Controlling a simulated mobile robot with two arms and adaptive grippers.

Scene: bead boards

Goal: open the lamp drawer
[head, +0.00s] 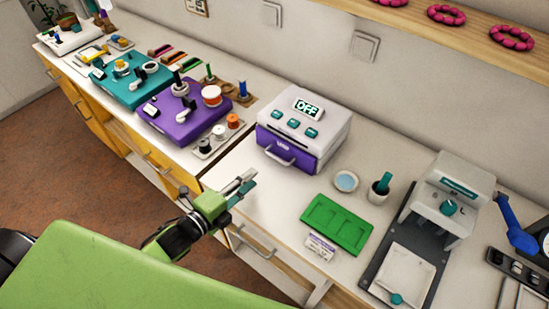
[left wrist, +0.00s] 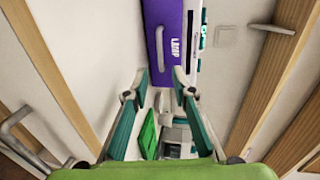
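The lamp drawer is the purple front (head: 283,152) of a white box with an OFF display (head: 308,108); it looks shut. Its grey handle (head: 279,153) faces the table's front. In the left wrist view the purple front (left wrist: 175,15) reads LAMP, and the handle (left wrist: 160,50) lies ahead of the fingertips. My left gripper (head: 246,184) is in front of the drawer, to the lower left of the handle and apart from it. In the left wrist view the gripper (left wrist: 161,78) is open and empty, its fingers either side of the handle's line. My right gripper is not in view.
A purple board (head: 183,131) and a teal board (head: 122,90) stand to the left. A green tray (head: 338,222), a small dish (head: 346,181) and a cup (head: 379,190) lie right of the box. A grey-white press (head: 455,185) stands further right. The table before the drawer is clear.

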